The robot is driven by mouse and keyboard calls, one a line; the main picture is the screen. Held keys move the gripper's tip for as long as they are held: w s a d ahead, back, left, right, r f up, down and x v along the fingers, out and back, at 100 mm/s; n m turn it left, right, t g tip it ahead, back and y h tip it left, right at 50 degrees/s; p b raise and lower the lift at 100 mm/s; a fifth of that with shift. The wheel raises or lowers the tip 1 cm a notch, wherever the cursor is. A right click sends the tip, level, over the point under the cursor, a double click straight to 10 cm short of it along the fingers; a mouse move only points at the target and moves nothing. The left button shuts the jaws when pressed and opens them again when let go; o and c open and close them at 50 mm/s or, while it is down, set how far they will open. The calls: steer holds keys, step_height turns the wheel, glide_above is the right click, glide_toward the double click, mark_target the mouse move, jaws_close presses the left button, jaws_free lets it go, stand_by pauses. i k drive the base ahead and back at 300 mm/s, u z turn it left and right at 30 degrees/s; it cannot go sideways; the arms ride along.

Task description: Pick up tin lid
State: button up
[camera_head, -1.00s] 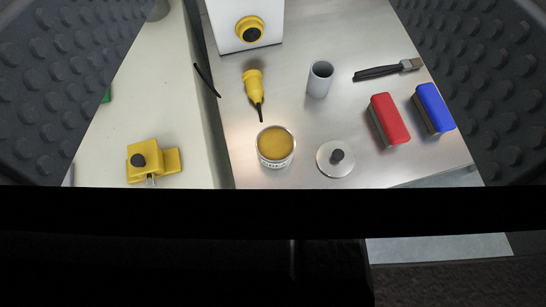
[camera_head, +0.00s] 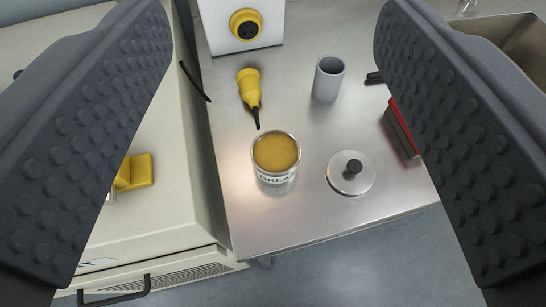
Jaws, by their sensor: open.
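The tin lid (camera_head: 338,182) is a round silver disc with a black knob on top. It lies flat on the metal worktop, just right of an open tin of yellow-brown grease (camera_head: 276,153). My gripper (camera_head: 275,150) is open, with its two dark studded fingers at the left and right sides of the view. Nothing is between the fingers' pads in contact. The lid shows between the fingers, nearer the right one, and apart from it.
A red-backed brush (camera_head: 401,130) is partly hidden by the right finger. A white box with a yellow socket (camera_head: 246,25) is at the back. The worktop's front edge (camera_head: 340,235) is close to the lid.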

mark_target(350, 172)
steer(key=z, duration=0.05)
steer(key=k, duration=1.1)
steer(key=u, duration=0.75)
steer(key=i, duration=1.55)
steer(key=z, duration=0.35)
